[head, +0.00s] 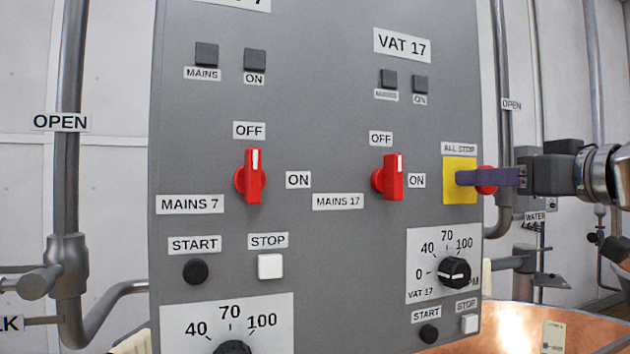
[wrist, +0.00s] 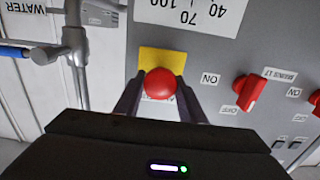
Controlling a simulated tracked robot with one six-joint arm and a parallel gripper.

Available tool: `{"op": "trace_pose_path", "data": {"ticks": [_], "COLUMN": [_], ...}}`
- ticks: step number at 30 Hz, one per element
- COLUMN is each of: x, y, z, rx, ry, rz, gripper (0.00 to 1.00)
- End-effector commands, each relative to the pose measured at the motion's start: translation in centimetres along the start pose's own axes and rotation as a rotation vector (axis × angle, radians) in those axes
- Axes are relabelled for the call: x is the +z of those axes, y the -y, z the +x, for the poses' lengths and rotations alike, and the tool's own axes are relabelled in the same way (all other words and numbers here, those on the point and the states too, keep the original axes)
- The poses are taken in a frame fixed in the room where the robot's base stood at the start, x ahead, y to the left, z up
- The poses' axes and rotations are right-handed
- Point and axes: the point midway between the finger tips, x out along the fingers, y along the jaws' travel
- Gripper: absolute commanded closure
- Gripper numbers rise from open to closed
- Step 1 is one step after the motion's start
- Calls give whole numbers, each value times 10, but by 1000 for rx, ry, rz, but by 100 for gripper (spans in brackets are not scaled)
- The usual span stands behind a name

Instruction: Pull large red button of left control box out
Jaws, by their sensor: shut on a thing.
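A large red round button (head: 487,189) sits on a yellow plate (head: 459,163) labelled ALL STOP, at the right edge of the grey control box (head: 330,90) in the head view. My gripper (head: 468,178) reaches in from the right, and its purple finger covers most of the button there. In the wrist view, where the labels appear upside down, the red button (wrist: 161,83) lies between the two dark fingers of my gripper (wrist: 160,97), in front of the yellow plate (wrist: 163,58). My gripper is shut on the button. The button's stem is hidden.
Red rotary switches MAINS 17 (head: 390,177) and MAINS 7 (head: 252,177) stick out left of the button. A black dial (head: 454,272) sits below it. A vertical pipe (head: 502,110) runs behind the box's right edge. A copper vat (head: 510,325) stands at the lower right.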

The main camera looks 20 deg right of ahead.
Motion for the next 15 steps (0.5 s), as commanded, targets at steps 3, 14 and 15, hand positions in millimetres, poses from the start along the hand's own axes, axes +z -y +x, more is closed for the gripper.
{"op": "trace_pose_path", "data": {"ticks": [3,14,15], "x": [2,1,1], "y": [-1,0,0], "z": [0,0,0], "rx": [0,-1,-1], "ry": [5,3,3], "rz": [0,0,0], "gripper": [60,46,46]}}
